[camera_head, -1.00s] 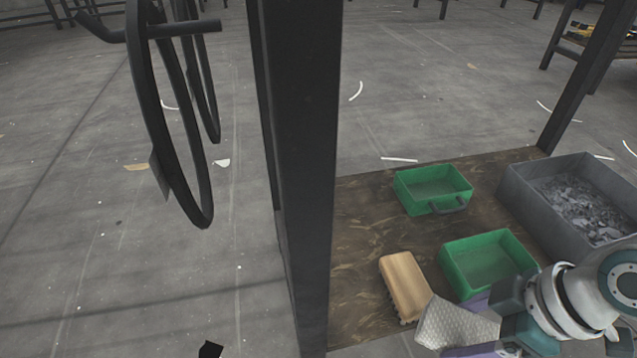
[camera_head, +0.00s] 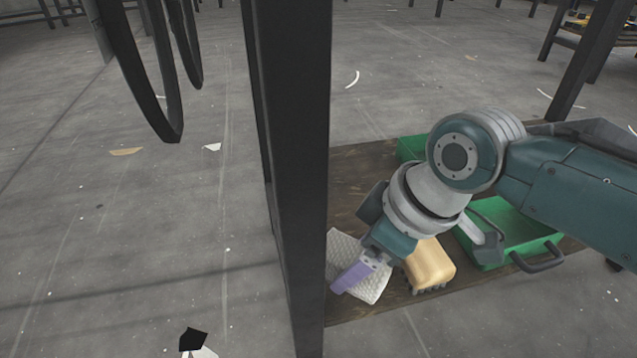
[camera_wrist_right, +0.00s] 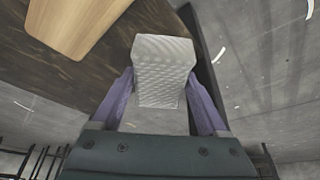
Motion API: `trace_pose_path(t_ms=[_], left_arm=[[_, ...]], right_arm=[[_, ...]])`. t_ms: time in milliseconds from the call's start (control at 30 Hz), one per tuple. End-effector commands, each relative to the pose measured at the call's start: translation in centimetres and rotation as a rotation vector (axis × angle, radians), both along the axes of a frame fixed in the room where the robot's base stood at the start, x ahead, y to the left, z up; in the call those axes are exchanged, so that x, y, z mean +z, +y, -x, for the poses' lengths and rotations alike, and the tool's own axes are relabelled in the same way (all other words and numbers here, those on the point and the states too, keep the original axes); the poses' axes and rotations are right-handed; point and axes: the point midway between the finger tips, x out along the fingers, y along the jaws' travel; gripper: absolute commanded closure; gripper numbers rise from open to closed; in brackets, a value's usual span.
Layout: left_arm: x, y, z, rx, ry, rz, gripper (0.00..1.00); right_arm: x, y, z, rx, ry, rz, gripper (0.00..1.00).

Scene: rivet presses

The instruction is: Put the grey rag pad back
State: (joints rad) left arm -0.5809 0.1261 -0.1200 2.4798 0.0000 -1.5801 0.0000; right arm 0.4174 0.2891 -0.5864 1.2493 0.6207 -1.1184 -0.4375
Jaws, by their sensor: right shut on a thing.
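The grey rag pad (camera_head: 346,252) is a pale quilted pad near the left end of the brown wooden board, beside the dark post. My right gripper (camera_head: 352,279) is shut on it; purple fingers cover part of the pad. In the right wrist view the pad (camera_wrist_right: 162,72) stands out between the two fingers of the right gripper (camera_wrist_right: 160,105), with the board behind it. I cannot tell whether the pad touches the board. My left gripper is not in view.
A tan brush (camera_head: 428,264) lies on the board (camera_head: 372,308) just right of the pad, and it also shows in the right wrist view (camera_wrist_right: 75,22). A green bin (camera_head: 490,252) stands further right; another (camera_head: 410,149) is mostly hidden behind my arm. The dark post (camera_head: 290,180) rises close left of the pad.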

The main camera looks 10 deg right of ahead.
Motion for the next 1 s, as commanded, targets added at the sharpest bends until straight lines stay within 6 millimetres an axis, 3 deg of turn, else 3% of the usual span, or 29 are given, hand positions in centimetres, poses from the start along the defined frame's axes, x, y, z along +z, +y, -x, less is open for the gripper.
trace_pose_path(t_ms=[200,400,433,600,867,1000], left_arm=[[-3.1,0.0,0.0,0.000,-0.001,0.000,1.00],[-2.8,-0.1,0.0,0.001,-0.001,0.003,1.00],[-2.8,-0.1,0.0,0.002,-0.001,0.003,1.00],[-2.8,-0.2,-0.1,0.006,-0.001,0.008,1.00],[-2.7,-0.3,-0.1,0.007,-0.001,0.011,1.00],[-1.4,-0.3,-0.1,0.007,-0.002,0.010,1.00]], right_arm=[[-3.4,0.0,0.0,0.000,0.001,0.000,0.68],[-3.2,0.0,0.1,0.000,0.001,0.000,0.67],[-3.2,0.0,0.1,0.000,0.002,0.001,0.22],[-3.2,0.0,0.1,0.000,0.001,0.000,0.03],[-3.0,0.0,0.1,0.000,0.001,0.000,0.00],[-1.8,-0.3,0.3,0.000,0.000,0.000,0.00]])
